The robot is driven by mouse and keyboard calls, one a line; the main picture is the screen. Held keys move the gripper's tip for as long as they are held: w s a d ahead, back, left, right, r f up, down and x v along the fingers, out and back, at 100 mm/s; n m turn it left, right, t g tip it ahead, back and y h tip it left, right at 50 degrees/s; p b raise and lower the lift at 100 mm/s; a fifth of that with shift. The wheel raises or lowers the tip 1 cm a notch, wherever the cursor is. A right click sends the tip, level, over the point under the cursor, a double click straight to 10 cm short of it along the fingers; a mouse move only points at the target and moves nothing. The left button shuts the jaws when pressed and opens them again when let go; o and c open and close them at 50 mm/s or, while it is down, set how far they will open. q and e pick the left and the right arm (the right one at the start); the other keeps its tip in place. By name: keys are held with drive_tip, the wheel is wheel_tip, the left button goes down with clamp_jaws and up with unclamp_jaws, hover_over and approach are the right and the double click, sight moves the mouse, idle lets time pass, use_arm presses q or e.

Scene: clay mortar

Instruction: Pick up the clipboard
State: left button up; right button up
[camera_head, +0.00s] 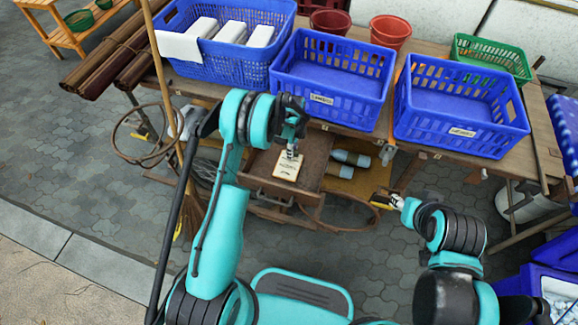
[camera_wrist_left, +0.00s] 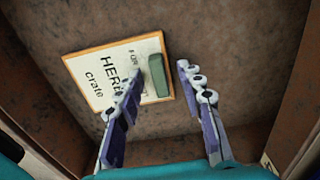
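The clipboard (camera_head: 286,171) lies flat in a brown open drawer (camera_head: 315,155) under the table. In the left wrist view the clipboard (camera_wrist_left: 100,80) has a tan edge, white paper lettered "FOR HERB crate" and a green clip (camera_wrist_left: 158,75). My left gripper (camera_head: 292,152) points down over the clipboard in the head view. In the left wrist view its fingers (camera_wrist_left: 162,78) are apart with nothing held. One finger covers part of the paper, and the green clip shows between them. My right gripper (camera_head: 392,201) is at the lower right, away from the clipboard; its fingers are too small to judge.
Blue crates (camera_head: 333,75) and a green basket (camera_head: 490,55) stand on the table above the drawer. Grey-capped bottles (camera_head: 350,158) lie right of the drawer. Paved floor is open at far left.

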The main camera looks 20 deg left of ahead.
use_arm(q)
drive_tip(key=shift+r, duration=0.1)
drive_tip(key=shift+c, duration=0.3)
clamp_jaws()
